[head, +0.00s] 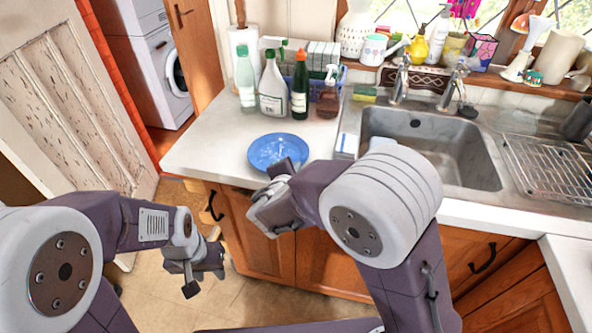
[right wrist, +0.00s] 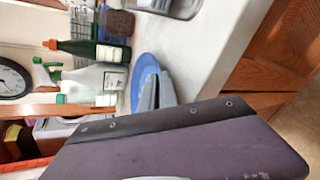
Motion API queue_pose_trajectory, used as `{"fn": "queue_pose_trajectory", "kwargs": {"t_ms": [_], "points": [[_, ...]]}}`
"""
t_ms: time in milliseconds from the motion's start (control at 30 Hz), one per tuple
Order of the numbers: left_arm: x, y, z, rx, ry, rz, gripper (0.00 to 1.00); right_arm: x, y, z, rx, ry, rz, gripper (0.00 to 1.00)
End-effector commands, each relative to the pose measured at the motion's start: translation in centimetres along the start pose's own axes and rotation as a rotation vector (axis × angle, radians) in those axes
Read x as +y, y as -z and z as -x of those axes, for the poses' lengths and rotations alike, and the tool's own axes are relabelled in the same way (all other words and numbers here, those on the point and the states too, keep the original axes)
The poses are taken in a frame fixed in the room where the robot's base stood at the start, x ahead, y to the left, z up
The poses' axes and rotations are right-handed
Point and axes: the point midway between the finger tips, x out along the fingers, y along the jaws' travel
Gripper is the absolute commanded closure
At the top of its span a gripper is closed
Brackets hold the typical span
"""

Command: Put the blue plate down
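The blue plate (head: 277,148) is at the front edge of the white counter, left of the sink, with its patterned face up. It looks flat, on or just above the counter. It also shows nearly edge-on in the right wrist view (right wrist: 145,70). My right gripper (head: 277,178) is at the plate's near rim, and its grey fingers (right wrist: 158,94) overlap the plate in the right wrist view. I cannot tell whether they are closed on the rim. My left gripper (head: 206,277) hangs empty and open over the floor, in front of the cabinets.
Several bottles (head: 272,88) and a blue basket stand behind the plate. The sink (head: 440,155) is to the right, with a sponge and a white item by its left edge, and a wire rack (head: 550,170) beyond. Counter left of the plate is clear.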

Motion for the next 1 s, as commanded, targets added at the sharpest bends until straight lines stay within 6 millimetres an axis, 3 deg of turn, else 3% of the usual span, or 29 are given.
{"fn": "queue_pose_trajectory", "kwargs": {"t_ms": [333, 400, 700, 867, 1000], "points": [[0.0, -0.1, -0.5, 0.0, 0.0, 0.0, 0.64, -0.2, 0.1, -0.1, 0.0, -0.003, -0.003, 1.0], [0.0, 0.0, -0.3, 0.0, 0.0, 0.0, 0.64, -0.1, 0.1, -0.1, 0.0, -0.001, -0.001, 0.88], [0.0, 0.1, 0.4, 0.0, 0.0, 0.0, 0.64, 0.3, -0.2, 0.2, 0.001, 0.001, 0.0, 0.88], [0.0, 0.0, 0.3, 0.0, 0.0, 0.0, 0.64, 0.2, 0.0, 2.7, 0.005, -0.004, -0.001, 0.88], [0.0, 0.1, 0.7, 0.0, 0.0, 0.0, 0.64, 0.3, 0.1, 6.1, 0.007, -0.005, -0.001, 0.88]]}}
